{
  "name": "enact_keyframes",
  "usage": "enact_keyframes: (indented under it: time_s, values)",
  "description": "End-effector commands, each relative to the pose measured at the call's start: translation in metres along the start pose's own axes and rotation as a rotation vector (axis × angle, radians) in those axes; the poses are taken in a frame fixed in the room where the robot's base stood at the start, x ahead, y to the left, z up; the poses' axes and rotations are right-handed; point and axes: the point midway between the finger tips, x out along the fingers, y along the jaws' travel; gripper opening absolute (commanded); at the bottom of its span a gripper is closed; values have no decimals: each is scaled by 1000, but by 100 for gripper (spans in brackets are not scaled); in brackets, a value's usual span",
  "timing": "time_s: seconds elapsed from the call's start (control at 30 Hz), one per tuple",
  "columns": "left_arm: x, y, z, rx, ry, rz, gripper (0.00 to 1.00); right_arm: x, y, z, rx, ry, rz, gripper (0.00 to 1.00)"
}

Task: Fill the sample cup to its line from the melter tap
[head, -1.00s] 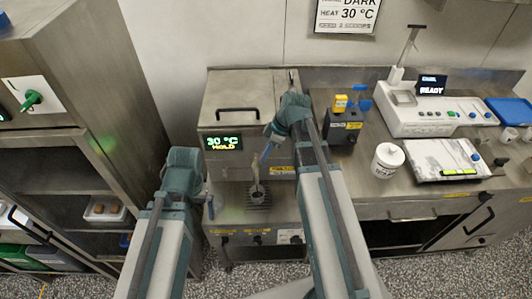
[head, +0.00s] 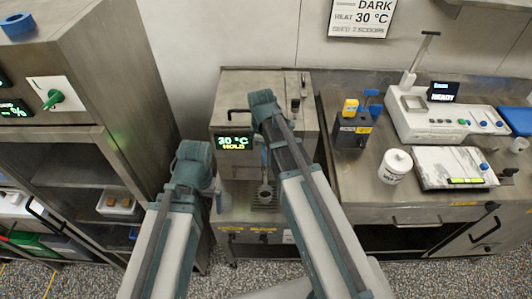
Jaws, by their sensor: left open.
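The melter (head: 228,108) is a steel cabinet whose display (head: 235,143) reads 30 °C HOLD. A small grey cup (head: 265,192), seemingly the sample cup, stands on the drip grate at the melter's front, below the tap area. The tap is mostly hidden by my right arm. My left gripper (head: 219,196) is open, left of the cup and apart from it. My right gripper (head: 263,154) is in front of the melter, above the cup; its fingers are small and partly hidden, so its opening is unclear. The cup's fill and line are too small to make out.
A steel cabinet (head: 100,70) with open shelves stands at the left.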

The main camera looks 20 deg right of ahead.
Motion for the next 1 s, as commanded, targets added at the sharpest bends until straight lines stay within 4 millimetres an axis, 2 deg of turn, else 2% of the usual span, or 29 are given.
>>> enact_keyframes:
  time_s: [0.03, 0.07, 0.37, 0.57, 0.77, 1.0]
  values:
    - [0, 0, 0, 0, 0, 0, 100, 0, 0, 0, 0, 0, 0, 42]
    - [0, 0, 0, 0, 0, 0, 100, 0, 0, 0, 0, 0, 0, 47]
    - [0, 0, 0, 0, 0, 0, 100, 0, 0, 0, 0, 1, -1, 47]
    - [-8, -1, 0, 0, 0, 0, 100, -8, 0, 0, 0, 1, -1, 47]
    - [-29, -3, 2, 1, 0, 0, 100, -29, 0, 0, 0, 1, -1, 47]
    - [-65, -6, 4, 2, 0, 0, 100, -65, 0, 0, 0, 1, -1, 47]
